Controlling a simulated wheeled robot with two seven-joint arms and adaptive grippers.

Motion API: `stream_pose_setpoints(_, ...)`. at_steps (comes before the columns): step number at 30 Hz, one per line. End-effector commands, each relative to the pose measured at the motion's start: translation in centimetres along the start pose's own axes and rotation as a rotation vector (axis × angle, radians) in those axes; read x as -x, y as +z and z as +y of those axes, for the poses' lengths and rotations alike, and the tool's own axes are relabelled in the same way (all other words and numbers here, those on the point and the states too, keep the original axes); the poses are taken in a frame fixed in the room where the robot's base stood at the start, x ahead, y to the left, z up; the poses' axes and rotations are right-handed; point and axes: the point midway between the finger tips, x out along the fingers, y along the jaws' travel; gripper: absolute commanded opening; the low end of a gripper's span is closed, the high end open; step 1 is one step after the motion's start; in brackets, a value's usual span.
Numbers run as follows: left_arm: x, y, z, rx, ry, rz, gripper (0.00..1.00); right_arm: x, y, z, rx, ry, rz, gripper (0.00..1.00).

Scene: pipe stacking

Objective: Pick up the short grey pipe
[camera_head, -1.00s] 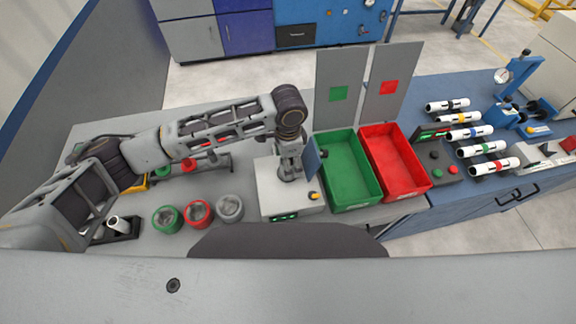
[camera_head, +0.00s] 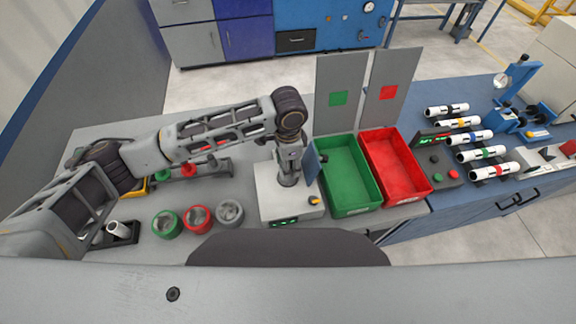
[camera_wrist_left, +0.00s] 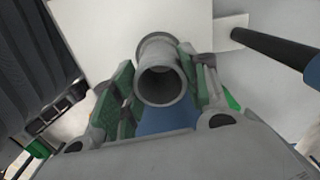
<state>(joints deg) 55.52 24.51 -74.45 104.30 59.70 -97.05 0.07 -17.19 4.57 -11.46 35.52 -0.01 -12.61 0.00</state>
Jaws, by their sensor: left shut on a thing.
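The short grey pipe (camera_wrist_left: 160,82) shows in the left wrist view as a hollow grey tube with a wider collar, its open end toward the camera. It sits between the green-padded fingers of my left gripper (camera_wrist_left: 158,100), which is shut on it. In the head view my left gripper (camera_head: 289,178) points down over the white box-shaped station (camera_head: 292,205). The pipe cannot be told apart from the gripper there. Whether the pipe touches the station is unclear. My right gripper is not in view.
A green bin (camera_head: 347,208) and a red bin (camera_head: 408,199) stand right of the station. Green (camera_head: 167,224), red (camera_head: 198,219) and grey (camera_head: 229,213) round holders stand to its left. Several banded white tubes (camera_head: 472,135) lie on the blue bench (camera_head: 480,193).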

Motion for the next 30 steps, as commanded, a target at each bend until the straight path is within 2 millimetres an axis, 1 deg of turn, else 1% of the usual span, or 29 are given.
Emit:
stream_pose_setpoints(5,2.0,-0.1,0.0,-0.001,-0.002,0.002,0.17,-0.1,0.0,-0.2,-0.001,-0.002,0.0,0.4)
stream_pose_setpoints(15,7.0,-0.1,0.0,-0.002,-0.001,0.002,0.17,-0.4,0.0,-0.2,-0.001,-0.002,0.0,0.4)
stream_pose_setpoints(18,8.0,-0.1,0.0,-0.001,-0.001,0.002,0.17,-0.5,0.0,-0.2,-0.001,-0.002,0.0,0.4)
stream_pose_setpoints(24,9.1,-0.1,0.0,0.0,0.0,0.002,0.17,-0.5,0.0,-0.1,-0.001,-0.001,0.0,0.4)
stream_pose_setpoints(30,9.2,-0.1,0.0,0.0,0.0,0.001,0.17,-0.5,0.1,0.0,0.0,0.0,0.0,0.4)
